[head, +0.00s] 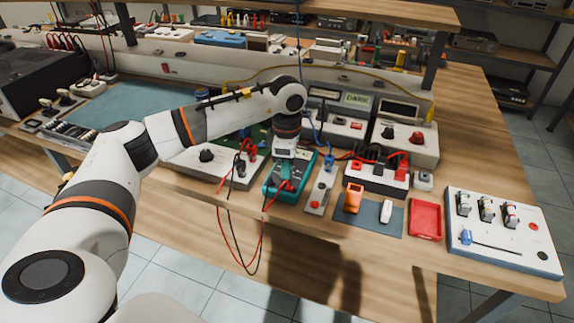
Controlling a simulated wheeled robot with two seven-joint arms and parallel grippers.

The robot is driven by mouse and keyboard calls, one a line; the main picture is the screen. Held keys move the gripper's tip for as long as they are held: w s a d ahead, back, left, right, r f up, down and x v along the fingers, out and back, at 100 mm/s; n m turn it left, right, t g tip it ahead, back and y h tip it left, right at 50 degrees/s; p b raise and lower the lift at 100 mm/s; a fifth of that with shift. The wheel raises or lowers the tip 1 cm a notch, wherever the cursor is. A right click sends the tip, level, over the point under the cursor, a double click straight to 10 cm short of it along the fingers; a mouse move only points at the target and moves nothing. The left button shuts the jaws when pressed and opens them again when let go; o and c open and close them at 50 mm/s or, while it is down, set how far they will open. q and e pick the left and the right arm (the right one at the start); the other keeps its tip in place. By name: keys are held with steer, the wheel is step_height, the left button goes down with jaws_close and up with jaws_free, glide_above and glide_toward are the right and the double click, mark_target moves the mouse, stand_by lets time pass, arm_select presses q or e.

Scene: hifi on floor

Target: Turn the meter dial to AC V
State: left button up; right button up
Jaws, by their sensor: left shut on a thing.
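The meter (272,187) is a teal handheld box lying on the bench in the middle of the head view, with red and black leads plugged in near its front. My left arm reaches over it from the left. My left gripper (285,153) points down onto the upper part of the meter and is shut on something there. It covers the spot, so the dial and its setting are hidden. My right gripper is not in view.
A grey panel with a black knob (207,155) is left of the meter. A narrow plate with a red button (318,194), an orange item (353,198) and a red tray (425,219) lie to its right. A white switch board (503,234) is far right. Leads hang over the front edge.

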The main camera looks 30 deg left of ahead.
arm_select(q)
steer(key=o, duration=1)
step_height(320, 180, up, 12)
steer(key=shift+b, duration=0.4)
